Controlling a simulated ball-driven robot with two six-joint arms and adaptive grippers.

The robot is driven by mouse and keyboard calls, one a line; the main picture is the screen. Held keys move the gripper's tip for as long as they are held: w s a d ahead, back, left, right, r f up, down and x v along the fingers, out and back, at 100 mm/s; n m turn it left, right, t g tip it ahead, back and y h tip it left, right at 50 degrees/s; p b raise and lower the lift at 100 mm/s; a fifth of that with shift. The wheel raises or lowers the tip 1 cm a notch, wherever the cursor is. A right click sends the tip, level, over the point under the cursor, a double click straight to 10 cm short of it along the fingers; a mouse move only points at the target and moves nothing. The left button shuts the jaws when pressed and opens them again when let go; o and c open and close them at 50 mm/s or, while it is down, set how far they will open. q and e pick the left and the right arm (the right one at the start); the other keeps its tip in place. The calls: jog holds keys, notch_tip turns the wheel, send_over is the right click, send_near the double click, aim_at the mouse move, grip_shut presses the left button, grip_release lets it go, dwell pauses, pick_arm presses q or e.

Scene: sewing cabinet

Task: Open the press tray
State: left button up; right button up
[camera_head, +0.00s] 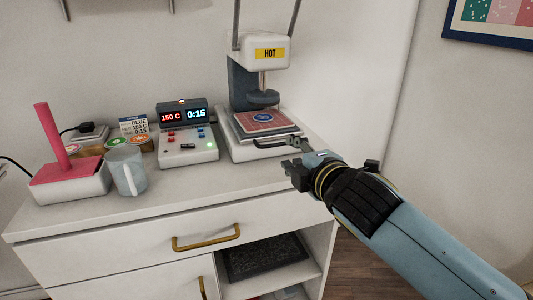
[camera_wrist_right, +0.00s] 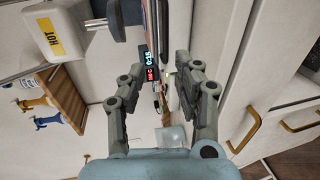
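The white press (camera_head: 285,52) with a yellow HOT label stands at the right end of the cabinet top; it also shows at upper left in the wrist view (camera_wrist_right: 52,22). Its tray (camera_head: 290,127) lies low, under and in front of the round dark press head (camera_head: 263,98). A red patterned cloth with a blue round patch (camera_head: 263,118) lies on it. A dark bar handle (camera_head: 272,144) runs along the tray's front. My right gripper (camera_head: 297,157) is at the handle's right end; contact cannot be told. In the wrist view its fingers (camera_wrist_right: 160,75) are apart. My left gripper is out of view.
A control box (camera_head: 188,148) showing 150 C and 0:15 stands left of the press. Further left are a mug (camera_head: 126,171) and a pink-topped block with an upright handle (camera_head: 67,170). Below are a drawer with a brass handle (camera_head: 206,239) and an open shelf.

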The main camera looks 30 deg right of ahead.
aim_at(276, 145)
jog(key=x, duration=0.7)
jog(key=f+b+x, duration=0.1)
jog(key=x, duration=0.3)
jog(key=shift+s, duration=0.15)
grip_shut()
jog(key=shift+a, duration=0.1)
